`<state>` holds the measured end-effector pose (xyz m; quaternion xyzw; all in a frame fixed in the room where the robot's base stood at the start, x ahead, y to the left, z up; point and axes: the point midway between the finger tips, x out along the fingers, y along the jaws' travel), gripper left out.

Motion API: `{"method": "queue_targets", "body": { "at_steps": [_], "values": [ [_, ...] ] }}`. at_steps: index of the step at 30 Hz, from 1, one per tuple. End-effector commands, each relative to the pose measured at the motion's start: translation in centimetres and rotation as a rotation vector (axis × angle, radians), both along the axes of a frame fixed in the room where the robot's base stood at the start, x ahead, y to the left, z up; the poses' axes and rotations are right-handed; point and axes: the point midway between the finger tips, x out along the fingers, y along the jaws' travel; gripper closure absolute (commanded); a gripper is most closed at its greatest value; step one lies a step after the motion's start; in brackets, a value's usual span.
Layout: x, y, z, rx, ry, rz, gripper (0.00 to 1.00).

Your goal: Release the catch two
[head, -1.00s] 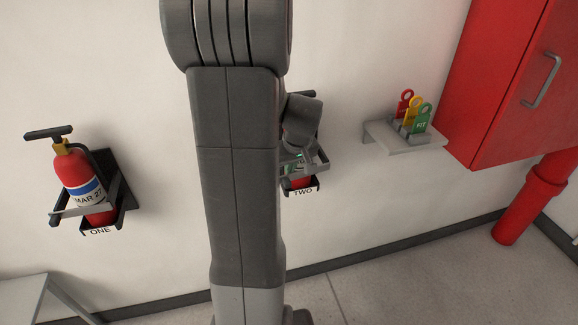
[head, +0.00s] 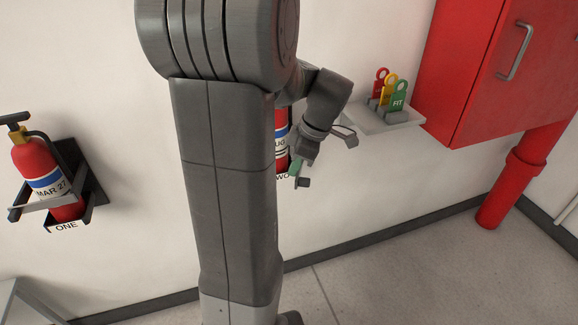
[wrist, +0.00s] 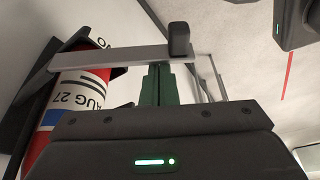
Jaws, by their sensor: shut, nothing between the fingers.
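Extinguisher two (head: 281,140) is red with a white and blue label. It is partly hidden behind my arm in the head view. In the wrist view its label reads AUG 27 (wrist: 92,92). A grey catch bar (wrist: 115,57) crosses in front of it, with a black knob (wrist: 179,40) toward the bar's right part. My gripper (wrist: 158,72) has green fingers, shut and empty, with the tips at the bar just below and left of the knob. I cannot tell whether they touch. In the head view my gripper (head: 296,167) is in front of the sign TWO, which is partly covered.
Extinguisher one (head: 45,178) stands in its black wall bracket at the left. A wall shelf (head: 385,121) holds red, yellow and green tags (head: 398,98). A red cabinet (head: 490,75) and red pipe (head: 510,185) are at the right. The floor below is clear.

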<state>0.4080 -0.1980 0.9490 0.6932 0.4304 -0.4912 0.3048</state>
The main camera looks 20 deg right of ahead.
Motion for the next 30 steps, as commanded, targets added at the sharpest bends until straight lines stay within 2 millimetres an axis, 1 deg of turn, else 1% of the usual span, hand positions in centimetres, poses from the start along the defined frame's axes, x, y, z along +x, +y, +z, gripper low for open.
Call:
{"method": "queue_targets", "body": {
  "at_steps": [9,17,24,30],
  "values": [
    [-0.9,-2.8,0.0,0.0,0.002,0.299,1.0],
    [-1.2,-5.4,0.1,0.001,0.001,0.528,1.0],
    [-1.1,-7.2,0.1,0.0,0.001,0.538,1.0],
    [-1.0,-8.1,0.0,-0.001,0.0,0.537,1.0]
  ]
}}
